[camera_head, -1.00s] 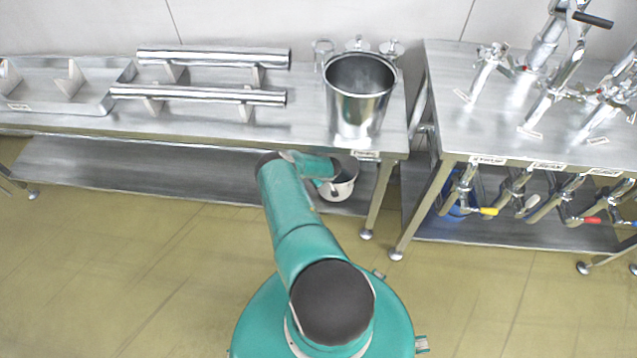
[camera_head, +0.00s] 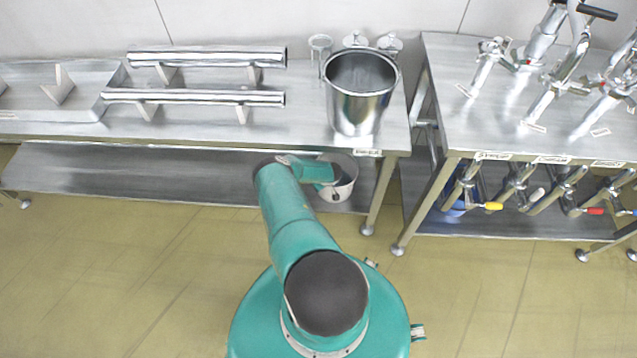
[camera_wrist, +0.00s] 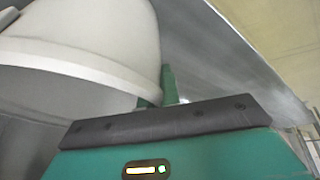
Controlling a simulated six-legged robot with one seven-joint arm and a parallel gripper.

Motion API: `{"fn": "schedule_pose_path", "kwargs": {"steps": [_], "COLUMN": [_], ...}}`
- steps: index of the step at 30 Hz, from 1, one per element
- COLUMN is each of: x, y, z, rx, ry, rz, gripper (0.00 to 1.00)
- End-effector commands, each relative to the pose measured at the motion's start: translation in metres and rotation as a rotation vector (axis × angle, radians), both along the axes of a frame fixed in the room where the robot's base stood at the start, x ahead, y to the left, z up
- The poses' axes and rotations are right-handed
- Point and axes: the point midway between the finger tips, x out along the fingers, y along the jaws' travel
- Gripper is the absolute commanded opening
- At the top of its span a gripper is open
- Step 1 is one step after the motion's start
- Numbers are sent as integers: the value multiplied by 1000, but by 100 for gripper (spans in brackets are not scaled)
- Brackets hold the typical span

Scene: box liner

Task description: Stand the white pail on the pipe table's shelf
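The white pail (camera_head: 339,191) shows in the head view at the right end of the low shelf (camera_head: 130,178) of the left table, which carries pipes on its top. The table edge hides part of the pail. I cannot tell whether it rests on the shelf or is just above it. In the wrist view the pail (camera_wrist: 80,45) fills the upper left, its rim toward my gripper (camera_wrist: 157,94). The green fingers are close together at the rim's right end. The rim partly hides one finger, so I cannot tell whether they are shut on it.
A steel bucket (camera_head: 360,95) stands on the tabletop above the pail. Two pipes (camera_head: 205,57) lie on stands, left of it. A table leg (camera_head: 380,195) is right of the pail. The right table (camera_head: 455,95) carries taps. The shelf's left part is clear.

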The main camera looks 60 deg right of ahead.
Motion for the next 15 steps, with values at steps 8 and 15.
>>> {"fn": "schedule_pose_path", "kwargs": {"steps": [8, 15], "x": [-2, -2], "y": [-1, 1], "z": [0, -3], "rx": [-2, 1], "ry": [-2, 0], "rz": [0, -1], "gripper": [0, 26]}}
